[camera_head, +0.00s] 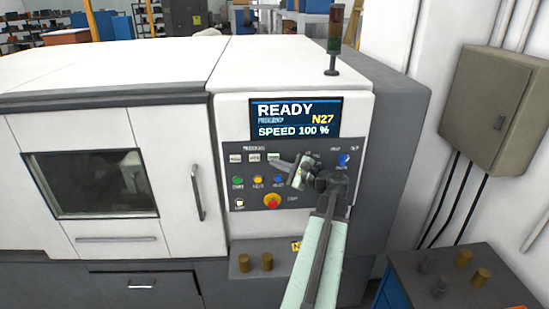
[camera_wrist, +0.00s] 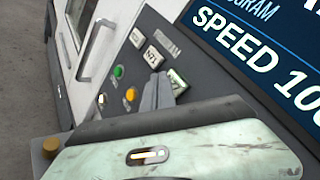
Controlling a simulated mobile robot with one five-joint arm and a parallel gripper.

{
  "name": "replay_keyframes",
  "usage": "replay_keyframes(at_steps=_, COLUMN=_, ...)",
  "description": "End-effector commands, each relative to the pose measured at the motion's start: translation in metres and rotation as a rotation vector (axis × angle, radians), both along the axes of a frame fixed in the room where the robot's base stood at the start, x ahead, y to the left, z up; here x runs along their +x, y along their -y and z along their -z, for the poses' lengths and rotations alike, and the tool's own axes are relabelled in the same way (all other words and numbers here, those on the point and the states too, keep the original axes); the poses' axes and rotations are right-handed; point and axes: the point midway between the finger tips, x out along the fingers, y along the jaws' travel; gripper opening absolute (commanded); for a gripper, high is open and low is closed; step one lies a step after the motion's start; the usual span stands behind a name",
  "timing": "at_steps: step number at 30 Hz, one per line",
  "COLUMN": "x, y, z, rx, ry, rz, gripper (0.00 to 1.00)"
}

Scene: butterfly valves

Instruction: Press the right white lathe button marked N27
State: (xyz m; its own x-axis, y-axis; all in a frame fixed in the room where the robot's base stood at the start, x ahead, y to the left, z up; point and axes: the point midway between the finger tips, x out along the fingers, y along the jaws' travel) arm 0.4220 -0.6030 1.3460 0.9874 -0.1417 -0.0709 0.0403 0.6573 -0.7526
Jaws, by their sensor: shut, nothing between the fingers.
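The lathe's control panel (camera_head: 240,190) carries a row of white buttons below the screen. The left one (camera_head: 236,158), the middle one (camera_head: 254,157) and the right one (camera_head: 273,157) show in the head view; their markings are too small to read there. In the wrist view the right white button (camera_wrist: 179,79) is beside my fingertips and partly hidden by them. My gripper (camera_head: 290,168) is shut and empty, in front of the panel, just right of and below that button. It also shows in the wrist view (camera_wrist: 157,80). I cannot tell whether it touches the button.
The screen (camera_head: 296,118) reads READY, N27 and SPEED 100 %. A blue knob (camera_head: 344,160) is at right. A signal lamp (camera_head: 335,35) stands on top.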

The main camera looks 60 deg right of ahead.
Motion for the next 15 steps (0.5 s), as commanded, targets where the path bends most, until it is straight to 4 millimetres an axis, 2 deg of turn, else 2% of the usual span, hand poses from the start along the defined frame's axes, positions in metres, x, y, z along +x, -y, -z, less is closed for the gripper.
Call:
replay_keyframes(at_steps=7, x=-0.002, y=-0.003, z=0.0, rx=0.0, ry=0.0, rz=0.0, gripper=0.0)
replay_keyframes(at_steps=15, x=-0.017, y=-0.024, z=0.0, rx=0.0, ry=0.0, rz=0.001, gripper=0.0)
